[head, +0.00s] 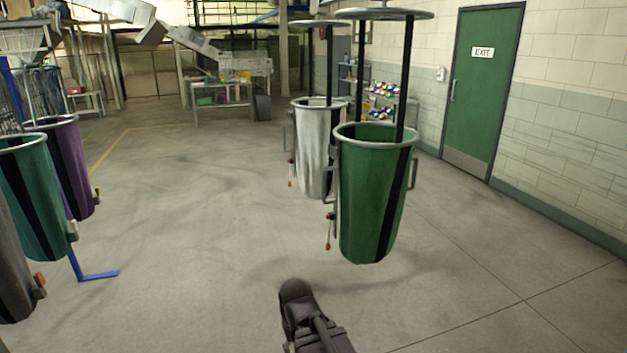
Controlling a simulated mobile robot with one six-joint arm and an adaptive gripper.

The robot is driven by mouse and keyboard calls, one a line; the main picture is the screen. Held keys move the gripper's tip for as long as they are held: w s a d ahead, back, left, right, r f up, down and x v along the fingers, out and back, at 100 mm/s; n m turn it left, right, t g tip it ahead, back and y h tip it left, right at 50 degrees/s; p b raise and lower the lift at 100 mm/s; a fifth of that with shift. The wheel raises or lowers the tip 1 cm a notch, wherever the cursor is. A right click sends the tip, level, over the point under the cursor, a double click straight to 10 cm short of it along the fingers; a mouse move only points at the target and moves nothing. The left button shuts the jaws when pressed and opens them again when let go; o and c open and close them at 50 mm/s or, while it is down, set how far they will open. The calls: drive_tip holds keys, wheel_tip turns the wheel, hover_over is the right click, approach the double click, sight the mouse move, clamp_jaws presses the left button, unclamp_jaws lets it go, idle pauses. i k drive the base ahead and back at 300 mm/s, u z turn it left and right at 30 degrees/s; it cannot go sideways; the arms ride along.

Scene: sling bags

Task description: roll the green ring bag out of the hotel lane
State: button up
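The green ring bag (365,200) hangs right of centre, upright, with its open metal ring rim at the top. Black straps run from it up to a round metal disc (385,14). It has a side handle on its right and a red-tipped pull cord low on its left. A dark part of my arm shows at the bottom centre, below and left of the bag and apart from it. My gripper itself is not in view.
A silver-white bag (312,150) hangs just behind the green one. Teal (35,195), purple (72,165) and grey bags hang at the left edge. A green exit door (482,90) and wall stand at the right. The middle floor (190,230) is clear.

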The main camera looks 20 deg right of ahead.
sight(371, 167)
drive_tip(key=z, duration=0.15)
drive_tip(key=i, duration=1)
drive_tip(key=z, duration=0.5)
